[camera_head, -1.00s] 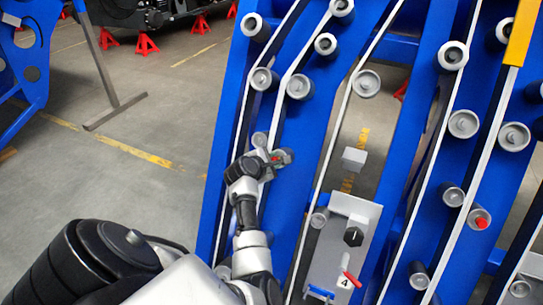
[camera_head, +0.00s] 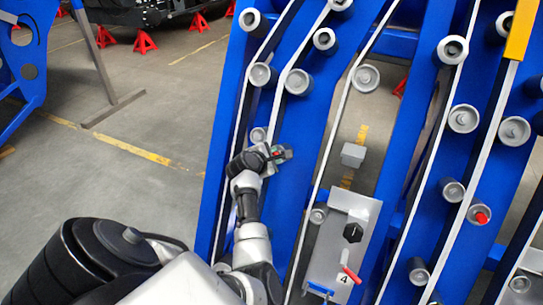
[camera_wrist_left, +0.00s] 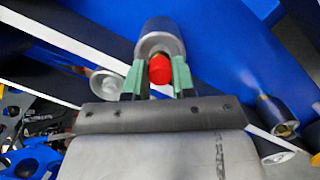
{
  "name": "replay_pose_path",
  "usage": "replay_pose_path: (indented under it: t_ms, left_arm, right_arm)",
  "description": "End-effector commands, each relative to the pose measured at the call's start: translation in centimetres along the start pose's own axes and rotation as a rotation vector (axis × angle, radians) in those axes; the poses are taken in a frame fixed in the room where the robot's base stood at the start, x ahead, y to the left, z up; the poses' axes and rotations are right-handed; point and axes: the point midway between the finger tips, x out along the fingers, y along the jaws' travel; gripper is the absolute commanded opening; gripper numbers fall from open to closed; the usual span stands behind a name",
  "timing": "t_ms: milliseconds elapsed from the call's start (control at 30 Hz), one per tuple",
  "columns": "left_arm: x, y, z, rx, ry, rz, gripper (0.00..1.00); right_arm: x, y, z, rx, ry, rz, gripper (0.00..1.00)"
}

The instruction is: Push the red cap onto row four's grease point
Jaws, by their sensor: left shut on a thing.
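The red cap (camera_wrist_left: 160,70) sits between the green-tipped fingers of my left gripper (camera_wrist_left: 158,78), which is shut on it. In the left wrist view a grey roller-like cylinder (camera_wrist_left: 158,38) stands directly behind the cap; I cannot tell whether they touch. In the head view my left gripper (camera_head: 280,153) is over the left blue plate, with the red cap (camera_head: 276,154) partly hidden in its fingers. The plate marked 4 (camera_head: 342,278) is right of and below it. I cannot make out row four's grease point. My right gripper is not in view.
Blue plates carry white belts and grey rollers (camera_head: 366,78) all around the gripper. Another red cap (camera_head: 481,218) sits on a roller to the right. A red lever (camera_head: 351,275) and black knob (camera_head: 352,232) stick out from the grey panel (camera_head: 330,255).

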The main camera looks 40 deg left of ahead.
Motion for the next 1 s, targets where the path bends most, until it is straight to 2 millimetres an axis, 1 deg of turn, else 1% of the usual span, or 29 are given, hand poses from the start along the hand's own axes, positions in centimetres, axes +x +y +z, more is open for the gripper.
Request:
replay_pose_path:
  t_ms: [200, 233, 400, 433, 667, 767, 867, 1000]
  left_arm:
    - [0.6, 0.0, -0.1, 0.001, 0.000, 0.001, 0.04]
    - [0.6, 0.0, -0.1, 0.001, 0.001, 0.001, 0.27]
    - [0.5, 0.0, -0.1, 0.001, 0.001, 0.001, 0.53]
    - [0.5, 0.0, -0.1, 0.001, 0.001, 0.001, 0.55]
    - [0.5, 0.0, -0.1, 0.000, 0.001, 0.001, 0.55]
    - [0.2, 0.0, -0.1, 0.000, 0.001, 0.001, 0.55]
    - [-0.8, 0.1, -0.1, 0.000, 0.001, 0.003, 0.55]
    - [-3.2, 0.0, -0.1, 0.001, 0.002, 0.003, 0.55]
  right_arm:
    - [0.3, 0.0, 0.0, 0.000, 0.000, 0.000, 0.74]
    - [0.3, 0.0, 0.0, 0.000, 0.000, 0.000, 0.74]
    - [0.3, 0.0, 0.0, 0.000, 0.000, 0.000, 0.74]
    - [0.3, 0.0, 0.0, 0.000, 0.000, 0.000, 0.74]
    - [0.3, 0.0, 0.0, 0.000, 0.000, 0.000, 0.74]
    - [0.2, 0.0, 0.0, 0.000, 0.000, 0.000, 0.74]
    - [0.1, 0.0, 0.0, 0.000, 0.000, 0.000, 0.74]
    - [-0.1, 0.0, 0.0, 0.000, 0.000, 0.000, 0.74]
